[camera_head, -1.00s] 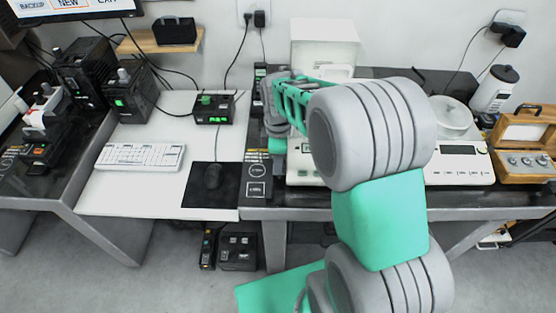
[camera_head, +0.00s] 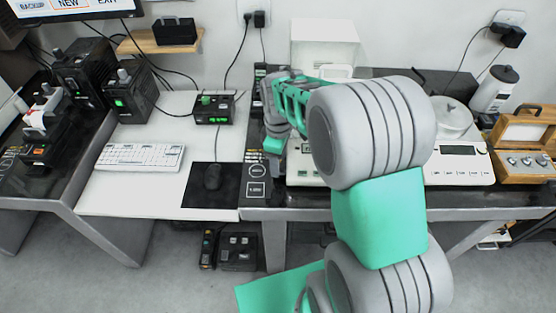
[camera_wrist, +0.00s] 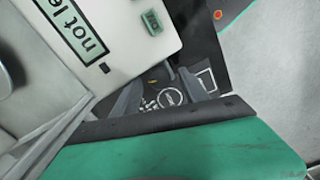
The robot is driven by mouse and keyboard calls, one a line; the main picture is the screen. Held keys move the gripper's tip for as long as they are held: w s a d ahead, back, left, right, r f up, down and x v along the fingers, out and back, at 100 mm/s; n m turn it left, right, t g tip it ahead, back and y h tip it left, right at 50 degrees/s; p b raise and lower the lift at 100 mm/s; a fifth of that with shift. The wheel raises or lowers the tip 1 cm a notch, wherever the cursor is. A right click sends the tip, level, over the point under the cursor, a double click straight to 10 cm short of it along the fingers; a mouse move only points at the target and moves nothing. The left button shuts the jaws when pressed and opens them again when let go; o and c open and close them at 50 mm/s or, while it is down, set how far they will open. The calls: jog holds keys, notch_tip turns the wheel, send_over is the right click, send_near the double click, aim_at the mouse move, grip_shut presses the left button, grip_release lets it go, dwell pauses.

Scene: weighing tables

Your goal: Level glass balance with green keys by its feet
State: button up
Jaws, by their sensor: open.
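The glass balance (camera_head: 324,42) stands on the dark table behind my arm, which hides much of it. Its pale front base (camera_head: 301,168) shows beside my arm. In the wrist view its white body (camera_wrist: 120,55) fills the upper left, with a display (camera_wrist: 72,22) whose visible letters read "not le". A green key (camera_wrist: 151,22) sits near its corner. My gripper (camera_wrist: 162,76) is open and apart from this key, with its fingers over a dark panel with printed labels. In the head view my gripper's green end is at the balance's left front; the fingertips are unclear.
A second scale (camera_head: 459,163) and a wooden case (camera_head: 520,150) stand to the right. The white tabletop around the keyboard is mostly clear.

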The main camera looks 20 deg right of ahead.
notch_tip(320, 180, up, 8)
jog(key=shift+f+b, duration=0.1)
jog(key=shift+b, duration=0.2)
